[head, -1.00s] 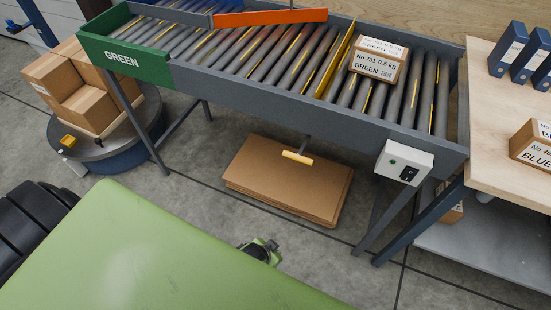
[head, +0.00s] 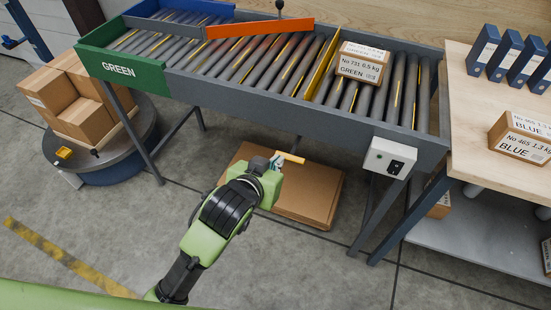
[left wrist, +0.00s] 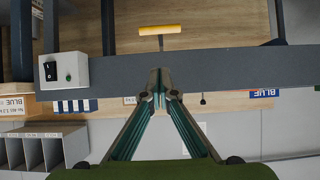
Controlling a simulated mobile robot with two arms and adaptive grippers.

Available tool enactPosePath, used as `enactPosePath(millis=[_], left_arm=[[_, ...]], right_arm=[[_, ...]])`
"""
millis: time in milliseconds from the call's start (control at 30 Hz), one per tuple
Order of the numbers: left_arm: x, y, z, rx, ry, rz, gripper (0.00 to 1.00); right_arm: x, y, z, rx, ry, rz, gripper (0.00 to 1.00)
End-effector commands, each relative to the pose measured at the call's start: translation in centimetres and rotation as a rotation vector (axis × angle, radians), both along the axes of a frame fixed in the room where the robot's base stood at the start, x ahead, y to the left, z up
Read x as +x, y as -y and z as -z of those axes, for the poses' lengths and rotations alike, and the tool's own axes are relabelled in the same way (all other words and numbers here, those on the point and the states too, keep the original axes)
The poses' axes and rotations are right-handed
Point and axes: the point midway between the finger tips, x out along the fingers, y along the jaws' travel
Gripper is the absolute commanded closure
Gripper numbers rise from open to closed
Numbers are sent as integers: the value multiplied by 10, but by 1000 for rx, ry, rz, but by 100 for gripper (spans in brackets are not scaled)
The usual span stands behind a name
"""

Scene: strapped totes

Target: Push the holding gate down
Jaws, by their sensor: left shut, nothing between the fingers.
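The yellow holding gate (head: 320,72) stands up across the rollers of the conveyor (head: 250,106). A parcel labelled GREEN (head: 362,66) sits on the rollers just right of it. A yellow bar handle (head: 291,157) hangs on a rod below the conveyor's front rail; it also shows in the left wrist view (left wrist: 160,29). My left gripper (head: 276,162) is shut and empty, close to the left end of the handle in the head view. In the left wrist view its fingertips (left wrist: 158,82) point toward the rail, with the handle beyond them. I cannot tell whether they touch anything. My right gripper is not in view.
Flat cardboard (head: 310,192) lies on the floor under the conveyor. A white switch box (head: 390,157) is on the front rail at right. An orange bar (head: 260,28) crosses the rollers. A table (head: 485,110) with a BLUE parcel (head: 522,137) stands at right.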

Motion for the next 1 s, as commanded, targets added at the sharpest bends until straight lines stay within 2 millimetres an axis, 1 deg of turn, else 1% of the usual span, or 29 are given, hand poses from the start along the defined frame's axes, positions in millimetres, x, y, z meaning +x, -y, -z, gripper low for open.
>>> enactPosePath(millis=[100, 367, 467, 633, 1000], left_arm=[[-1, 1, -5, -3, 5, 0, 100], [0, 1, -4, -3, 5, 0, 100], [3, 1, -2, -2, 5, 1, 100], [19, 6, 9, -1, 4, 0, 100], [72, 24, 44, -2, 5, 1, 100]], right_arm=[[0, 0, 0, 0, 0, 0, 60], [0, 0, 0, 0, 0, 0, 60], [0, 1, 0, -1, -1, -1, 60], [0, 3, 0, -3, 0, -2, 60], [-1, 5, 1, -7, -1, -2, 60]])
